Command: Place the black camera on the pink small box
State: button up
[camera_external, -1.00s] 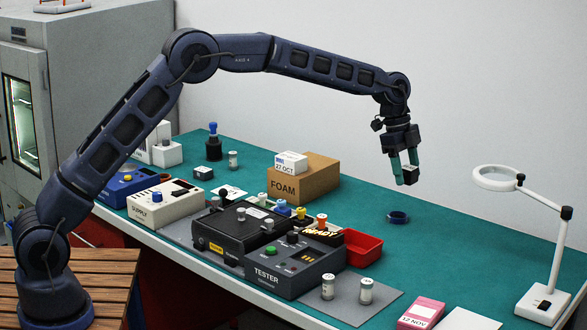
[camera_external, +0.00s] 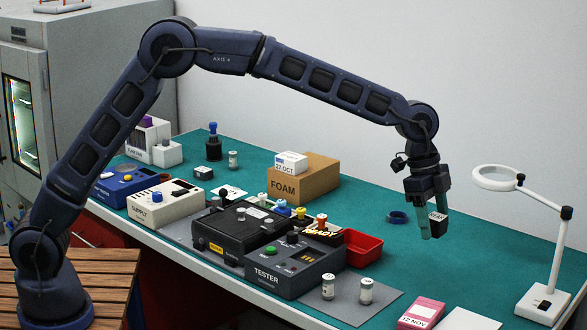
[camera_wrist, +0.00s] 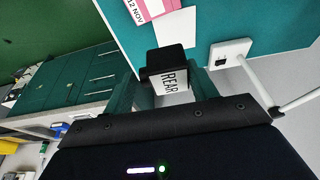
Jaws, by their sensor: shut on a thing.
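The black camera (camera_external: 437,226), a small black block with a white face, is held between the teal fingers of my gripper (camera_external: 432,232). In the wrist view the camera (camera_wrist: 160,58) shows its white face, lettered REAR. It hangs in the air above the green bench, behind the pink box in the external view. The pink small box (camera_external: 424,309) lies near the bench's front edge, with a white label reading 12 NOV. In the wrist view the pink box (camera_wrist: 158,5) is partly cut off at the top, beyond the camera. Nothing is seen on its top.
A magnifier lamp (camera_external: 547,298) stands to the right. A white flat item (camera_external: 467,320) lies beside the pink box. A grey mat (camera_external: 350,302) with two small jars, a red tray (camera_external: 362,248) and a black tester (camera_external: 285,270) are to the left. A blue ring (camera_external: 398,217) lies behind.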

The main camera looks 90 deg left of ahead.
aim_at(427, 313)
notch_tip(427, 313, down, 19)
jog(key=shift+f, duration=0.1)
dwell(0.5)
jog(key=shift+f, duration=0.2)
jog(key=o, duration=1)
jog(key=shift+r, duration=0.1)
jog(key=v, duration=1.2)
jog(key=s+a+r+n+t+y, duration=0.1)
jog(key=s+r+n, duration=0.1)
jog(key=s+r, duration=1)
jog(key=s+r+n+y, duration=0.15)
jog(key=s+r, duration=0.65)
jog(key=s, duration=0.8)
jog(key=s+a+n, duration=0.1)
jog(key=s, duration=0.9)
jog(key=s+a+f+n, duration=0.1)
jog(key=s+n, duration=0.1)
jog(key=s, duration=0.9)
jog(key=s+a+f+n+t, duration=0.1)
jog(key=s+n, duration=0.1)
jog(key=s, duration=0.8)
jog(key=shift+s+f+n, duration=0.1)
jog(key=shift+s+n, duration=0.15)
jog(key=shift+s, duration=0.05)
